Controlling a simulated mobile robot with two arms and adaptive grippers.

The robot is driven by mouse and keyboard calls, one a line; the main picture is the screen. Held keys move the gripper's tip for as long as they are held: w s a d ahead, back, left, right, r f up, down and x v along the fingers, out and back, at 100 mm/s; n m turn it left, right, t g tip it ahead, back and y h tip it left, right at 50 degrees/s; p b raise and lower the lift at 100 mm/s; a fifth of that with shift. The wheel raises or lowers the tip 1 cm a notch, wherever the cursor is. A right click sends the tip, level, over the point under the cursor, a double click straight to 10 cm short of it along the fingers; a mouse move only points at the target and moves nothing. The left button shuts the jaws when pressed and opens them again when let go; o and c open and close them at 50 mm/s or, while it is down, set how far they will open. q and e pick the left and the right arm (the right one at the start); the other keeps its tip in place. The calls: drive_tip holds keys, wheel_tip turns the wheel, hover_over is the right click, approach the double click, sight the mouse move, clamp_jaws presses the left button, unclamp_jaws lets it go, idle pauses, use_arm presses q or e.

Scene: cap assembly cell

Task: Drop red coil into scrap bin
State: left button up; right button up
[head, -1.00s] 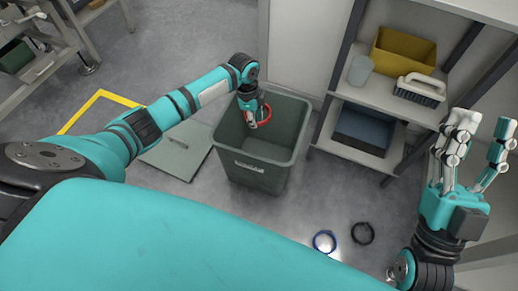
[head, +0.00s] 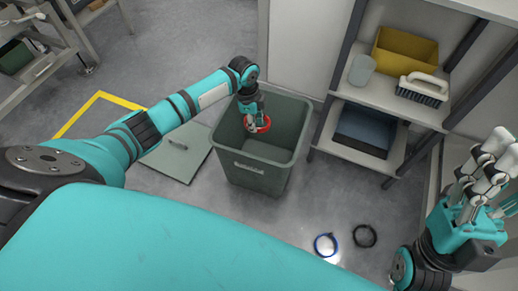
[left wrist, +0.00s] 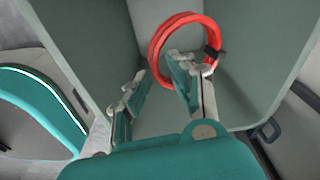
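The red coil (head: 263,125) is inside the mouth of the grey-green scrap bin (head: 265,180), just below my left gripper (head: 250,116). In the left wrist view the coil (left wrist: 154,52) is a double red ring with a black clip, at the tips of the right-hand fingers. My left gripper (left wrist: 158,80) points down into the bin (left wrist: 245,95). Its fingers stand apart with a clear gap between them. I cannot tell whether the coil still touches a finger. My right gripper (head: 490,172) is open and empty at the right edge, away from the bin.
The bin's flat lid (head: 178,150) lies on the floor to its left.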

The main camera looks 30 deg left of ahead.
use_arm(q)
drive_tip(key=o, duration=0.3)
drive_tip(key=shift+r, duration=0.1)
wheel_tip(320, 180, up, 12)
drive_tip(key=a, duration=0.1)
drive_tip(key=shift+s+a, duration=0.15)
drive_tip(key=shift+a, duration=0.05)
idle(0.4)
